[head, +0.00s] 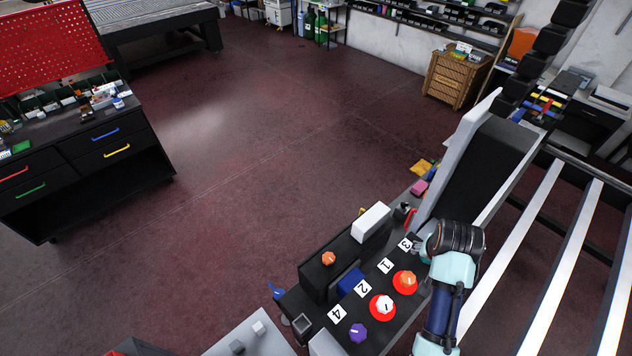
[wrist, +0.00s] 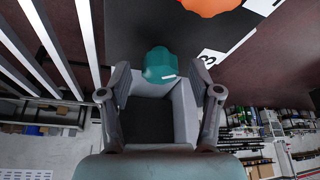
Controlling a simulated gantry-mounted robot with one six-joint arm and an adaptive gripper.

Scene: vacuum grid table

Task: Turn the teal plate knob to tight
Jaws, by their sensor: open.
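The teal knob (wrist: 160,64) shows in the wrist view, with a short white mark on its edge. It lies just ahead of my open gripper (wrist: 160,80), roughly centred between the two fingertips. I see no finger touching it. A label with a 3 (wrist: 210,57) is beside the knob on the dark panel. In the head view my arm reaches down to the panel's far end, by the 3 label (head: 405,244).
An orange knob (head: 405,281), a white knob (head: 382,305) and a purple knob (head: 358,332) line the panel. A black box (head: 318,280) with another orange knob (head: 328,258) and a white block (head: 371,222) stand alongside. A tall grey-black piece (head: 478,170) rises behind my gripper.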

